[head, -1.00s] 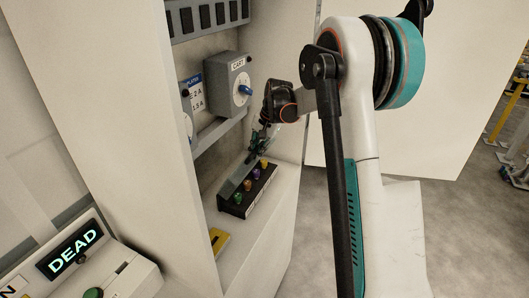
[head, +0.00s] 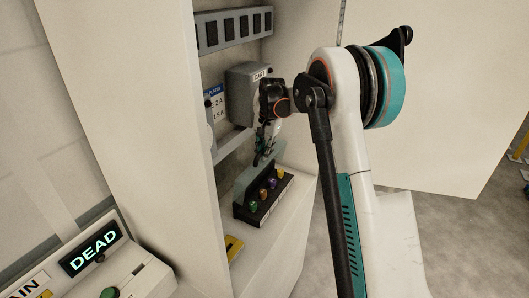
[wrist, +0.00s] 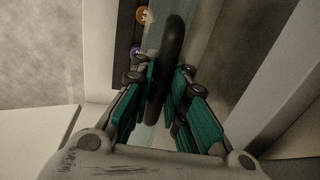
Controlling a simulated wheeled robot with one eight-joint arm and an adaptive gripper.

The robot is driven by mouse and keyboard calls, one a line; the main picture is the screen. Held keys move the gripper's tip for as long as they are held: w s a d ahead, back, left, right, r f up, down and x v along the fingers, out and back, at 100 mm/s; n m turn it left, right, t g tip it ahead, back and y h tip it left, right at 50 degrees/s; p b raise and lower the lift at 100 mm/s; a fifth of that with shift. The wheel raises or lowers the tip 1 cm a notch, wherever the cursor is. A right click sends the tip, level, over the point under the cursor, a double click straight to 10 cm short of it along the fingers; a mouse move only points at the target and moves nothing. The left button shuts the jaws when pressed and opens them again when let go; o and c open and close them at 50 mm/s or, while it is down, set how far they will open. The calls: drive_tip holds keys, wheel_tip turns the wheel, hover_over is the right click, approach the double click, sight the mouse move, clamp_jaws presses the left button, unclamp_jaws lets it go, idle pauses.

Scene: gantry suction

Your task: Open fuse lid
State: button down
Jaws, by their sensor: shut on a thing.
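The fuse lid (head: 247,181) is a clear greyish panel. It stands raised along the back of a black fuse block (head: 262,215), and the coloured fuses in front of it are uncovered. My gripper (head: 262,157) is at the lid's upper edge. In the wrist view, my gripper's teal fingers (wrist: 168,92) are closed around a black bar-like handle (wrist: 173,42). The fingers hide part of the handle, and the lid's hinge cannot be made out.
A grey box with a knob (head: 245,90) and a blue-white label plate (head: 215,103) are on the cabinet's back wall above. A yellow item (head: 233,247) lies on the shelf near the fuse block. A panel reading DEAD (head: 92,250) is at lower left.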

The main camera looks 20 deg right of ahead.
sight(267, 161)
drive_tip(key=c, duration=1.8)
unclamp_jaws()
drive_tip(key=shift+c, duration=0.2)
wheel_tip(267, 161, up, 12)
drive_tip(key=s+d, duration=0.1)
drive_tip(key=shift+s, duration=0.15)
